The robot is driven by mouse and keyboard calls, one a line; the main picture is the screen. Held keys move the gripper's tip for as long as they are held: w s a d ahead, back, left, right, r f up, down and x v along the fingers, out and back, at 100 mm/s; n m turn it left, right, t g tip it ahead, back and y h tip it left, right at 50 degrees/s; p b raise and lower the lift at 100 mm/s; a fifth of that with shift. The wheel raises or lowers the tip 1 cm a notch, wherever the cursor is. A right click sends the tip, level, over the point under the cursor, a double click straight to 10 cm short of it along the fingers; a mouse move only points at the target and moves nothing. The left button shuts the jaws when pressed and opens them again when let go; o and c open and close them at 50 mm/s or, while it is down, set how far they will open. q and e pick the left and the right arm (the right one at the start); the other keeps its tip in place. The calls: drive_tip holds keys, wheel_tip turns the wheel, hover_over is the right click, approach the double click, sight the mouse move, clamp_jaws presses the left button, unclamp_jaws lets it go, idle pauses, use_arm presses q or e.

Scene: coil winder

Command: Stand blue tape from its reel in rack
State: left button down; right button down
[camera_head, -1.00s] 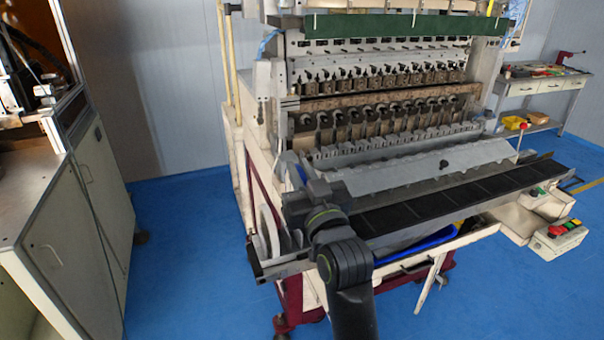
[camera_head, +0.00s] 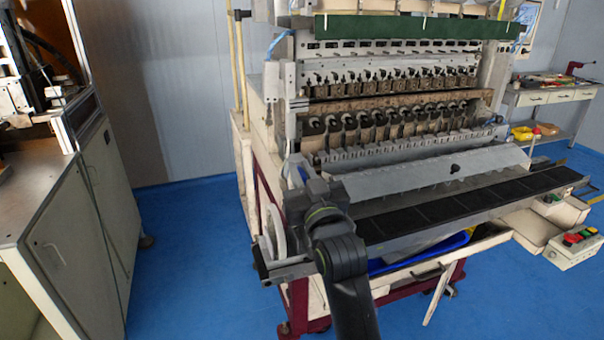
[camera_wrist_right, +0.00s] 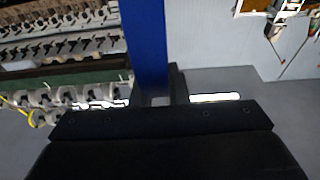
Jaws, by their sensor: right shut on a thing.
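The blue tape (camera_wrist_right: 147,45) shows in the right wrist view as a flat blue band running up from between the fingers to the top edge. My right gripper (camera_wrist_right: 160,98) is shut on it. In the head view my right gripper (camera_head: 298,166) is at the left end of the coil winder, largely hidden by its own wrist, with a small blue patch (camera_head: 303,174) beside it. I cannot make out a rack or reel with certainty. My left gripper is in neither view.
The coil winder (camera_head: 400,160) fills the middle, with a long black tray (camera_head: 450,205) along its front. A blue bin (camera_head: 420,257) sits below it. A grey cabinet (camera_head: 60,235) stands at left and a shelf table (camera_head: 545,98) at far right. Blue floor between is clear.

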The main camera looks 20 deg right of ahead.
drive_tip(key=shift+p, duration=0.3)
idle(0.4)
idle(0.4)
drive_tip(key=shift+f, duration=0.6)
idle(0.5)
drive_tip(key=shift+f, duration=0.2)
drive_tip(key=shift+f+b, duration=0.75)
drive_tip(key=shift+f, duration=0.3)
drive_tip(key=shift+p, duration=0.3)
